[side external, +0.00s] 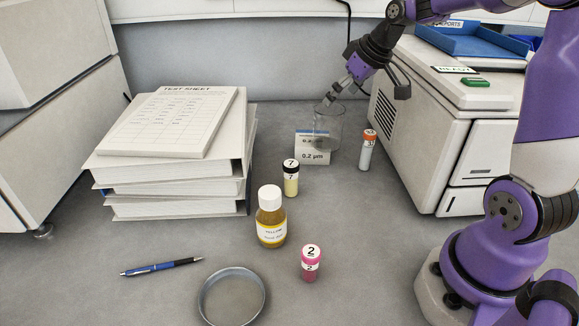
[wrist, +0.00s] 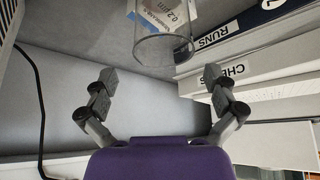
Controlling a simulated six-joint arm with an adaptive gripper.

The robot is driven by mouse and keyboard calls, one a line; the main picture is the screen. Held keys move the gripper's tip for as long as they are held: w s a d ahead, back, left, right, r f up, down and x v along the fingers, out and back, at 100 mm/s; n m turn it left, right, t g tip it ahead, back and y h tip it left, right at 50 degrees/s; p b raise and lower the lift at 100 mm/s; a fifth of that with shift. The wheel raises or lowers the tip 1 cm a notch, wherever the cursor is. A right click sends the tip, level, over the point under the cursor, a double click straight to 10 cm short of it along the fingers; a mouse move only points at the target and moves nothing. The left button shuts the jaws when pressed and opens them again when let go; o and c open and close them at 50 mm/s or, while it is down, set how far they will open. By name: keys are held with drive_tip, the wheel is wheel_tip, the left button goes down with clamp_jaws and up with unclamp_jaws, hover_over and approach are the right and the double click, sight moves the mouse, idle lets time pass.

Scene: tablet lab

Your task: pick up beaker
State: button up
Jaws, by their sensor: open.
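The clear glass beaker (side external: 335,118) stands on the grey bench at the back, between the binders and the white machine. A white filter box marked 0.2 µm (side external: 312,148) stands in front of it and hides part of it. My gripper (side external: 330,99) is at the beaker's rim in the side view; I cannot tell whether it touches. In the wrist view the open gripper (wrist: 157,83) has its fingers spread wide, and the beaker (wrist: 162,48) lies just beyond the fingertips, between their lines. Nothing is between the fingers.
Stacked binders (side external: 170,190) are at left. A black-capped vial (side external: 291,178), yellow bottle (side external: 271,218), pink vial (side external: 311,263), dish (side external: 232,296) and pen (side external: 161,267) occupy the front.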

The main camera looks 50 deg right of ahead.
sight(329, 112)
drive_tip(key=x, duration=0.6)
drive_tip(key=shift+s+a, duration=0.15)
drive_tip(key=shift+a, duration=0.05)
drive_tip(key=c, duration=1.1)
drive_tip(key=s+a+r, duration=0.1)
drive_tip(key=a+r, duration=1)
drive_tip(key=shift+w+d+f, duration=0.85)
drive_tip(key=shift+d+f, duration=0.95)
drive_tip(key=shift+d, duration=0.05)
drive_tip(key=shift+w+d+f, duration=0.85)
drive_tip(key=shift+d+f, duration=0.9)
drive_tip(key=shift+d, duration=0.05)
drive_tip(key=shift+w+d+f, duration=0.85)
drive_tip(key=shift+d+f, duration=0.95)
drive_tip(key=shift+d, duration=0.05)
